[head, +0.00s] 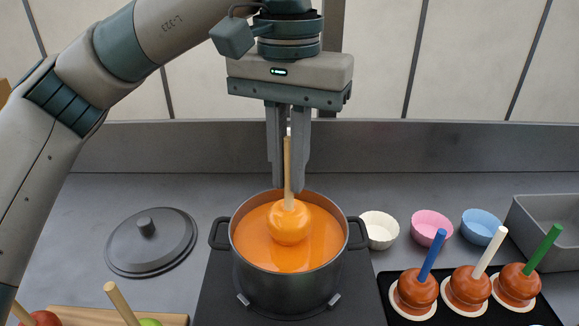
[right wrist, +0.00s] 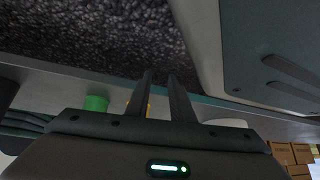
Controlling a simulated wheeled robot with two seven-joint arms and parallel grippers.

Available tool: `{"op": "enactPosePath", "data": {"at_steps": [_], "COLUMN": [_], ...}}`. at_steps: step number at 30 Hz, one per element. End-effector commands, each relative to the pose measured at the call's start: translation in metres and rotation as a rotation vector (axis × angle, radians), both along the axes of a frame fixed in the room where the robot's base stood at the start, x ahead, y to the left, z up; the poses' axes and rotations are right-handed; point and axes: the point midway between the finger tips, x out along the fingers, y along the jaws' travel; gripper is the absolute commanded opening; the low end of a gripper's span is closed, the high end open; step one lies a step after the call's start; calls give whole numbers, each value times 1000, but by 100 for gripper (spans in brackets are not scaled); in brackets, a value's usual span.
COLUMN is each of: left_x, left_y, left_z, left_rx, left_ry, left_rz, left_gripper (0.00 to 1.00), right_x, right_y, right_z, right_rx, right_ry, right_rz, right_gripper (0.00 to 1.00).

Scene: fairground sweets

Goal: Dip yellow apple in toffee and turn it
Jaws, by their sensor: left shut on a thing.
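My left gripper (head: 288,185) points straight down over the pot, its fingers shut on a pale wooden stick (head: 288,160). The apple (head: 288,222) on this stick is upright in the middle of the pot and looks glossy orange-yellow. Its lower part meets the orange toffee (head: 255,243), and I cannot tell how deep it sits. The toffee fills much of the dark pot (head: 290,288). My right gripper (right wrist: 161,95) shows only in the right wrist view, away from the pot, with an empty gap between its fingers.
A pot lid (head: 150,243) lies left of the pot. A wooden board (head: 75,317) at front left holds red and green apples on sticks. White, pink and blue bowls stand at right, behind a black tray (head: 470,318) with three coated apples. A grey bin (head: 540,225) is far right.

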Motion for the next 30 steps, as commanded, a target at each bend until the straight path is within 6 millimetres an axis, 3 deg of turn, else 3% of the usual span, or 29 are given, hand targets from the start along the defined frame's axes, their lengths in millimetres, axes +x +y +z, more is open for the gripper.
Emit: {"op": "enactPosePath", "data": {"at_steps": [1, 12, 30], "left_x": [0, 0, 0], "left_y": [0, 0, 0], "left_z": [5, 21, 21], "left_rx": [0, 0, 0], "left_ry": [0, 0, 0], "left_rz": [0, 0, 0], "left_gripper": [0, 0, 0], "right_x": [-8, -7, -2], "right_y": [6, 4, 0], "right_z": [2, 14, 16], "right_rx": [6, 2, -3], "right_ry": [13, 12, 3], "right_rz": [4, 5, 3], "right_gripper": [31, 31, 31]}}
